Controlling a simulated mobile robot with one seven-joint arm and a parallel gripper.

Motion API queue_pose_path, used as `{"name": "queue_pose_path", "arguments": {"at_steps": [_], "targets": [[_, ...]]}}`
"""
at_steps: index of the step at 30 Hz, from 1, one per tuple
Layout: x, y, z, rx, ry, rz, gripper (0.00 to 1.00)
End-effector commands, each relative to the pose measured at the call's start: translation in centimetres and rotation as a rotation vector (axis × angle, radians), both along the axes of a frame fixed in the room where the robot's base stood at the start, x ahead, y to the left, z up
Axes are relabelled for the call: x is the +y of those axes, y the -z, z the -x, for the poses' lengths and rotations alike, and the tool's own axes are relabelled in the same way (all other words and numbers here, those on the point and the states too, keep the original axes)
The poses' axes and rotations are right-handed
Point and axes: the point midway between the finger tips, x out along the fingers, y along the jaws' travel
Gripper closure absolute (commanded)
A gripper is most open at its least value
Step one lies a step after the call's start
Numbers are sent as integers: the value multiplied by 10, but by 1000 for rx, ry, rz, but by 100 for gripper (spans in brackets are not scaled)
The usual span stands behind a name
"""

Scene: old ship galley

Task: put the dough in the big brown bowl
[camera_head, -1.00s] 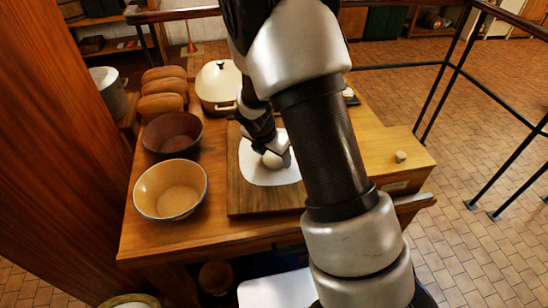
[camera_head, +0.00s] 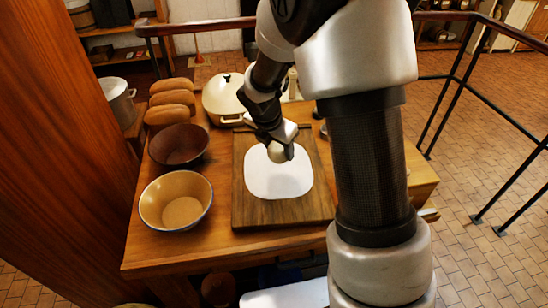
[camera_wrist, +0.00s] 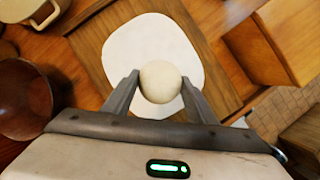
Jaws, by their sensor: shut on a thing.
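The dough (camera_head: 277,153) is a small, pale, round ball. My gripper (camera_head: 282,151) is shut on it and holds it above the far part of a white sheet (camera_head: 279,180). In the wrist view the dough (camera_wrist: 160,82) sits between the two fingers of my gripper (camera_wrist: 160,85), with the white sheet behind it. The dark brown bowl (camera_head: 179,146) stands on the table to the left of the board and looks empty. It also shows at the left of the wrist view (camera_wrist: 22,100).
A tan bowl with a blue rim (camera_head: 177,201) stands in front of the brown bowl. Several loaves (camera_head: 172,98) lie behind it. A cream lidded pot (camera_head: 224,98) stands behind the wooden board (camera_head: 283,215). A strip of table between bowls and board is clear.

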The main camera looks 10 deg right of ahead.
Motion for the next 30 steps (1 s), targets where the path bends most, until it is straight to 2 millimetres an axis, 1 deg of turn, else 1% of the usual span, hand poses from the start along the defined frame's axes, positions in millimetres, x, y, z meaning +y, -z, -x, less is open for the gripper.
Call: {"name": "queue_pose_path", "arguments": {"at_steps": [1, 3, 7, 8, 11, 14, 15, 17, 18, 20, 21, 23, 24, 27, 30], "targets": [[-1, -8, -1, -3, 0, 0, 80], [0, -13, -1, -2, 1, 0, 80], [4, -15, -5, -1, -15, 1, 80], [7, -14, -8, -1, -26, 1, 80], [25, -11, -26, -1, -92, -2, 80], [58, -6, -55, -2, -203, -3, 80], [74, -3, -68, -2, -258, -3, 80], [102, 1, -87, -3, -341, -5, 80], [121, 3, -99, -3, -400, -5, 80], [149, 7, -116, -3, -483, -6, 80], [169, 9, -126, -2, -541, -5, 80], [198, 13, -140, -2, -624, -7, 80], [217, 15, -148, -2, -680, -7, 80], [256, 19, -165, -2, -797, -6, 80], [281, 22, -176, -2, -881, -5, 80]]}}
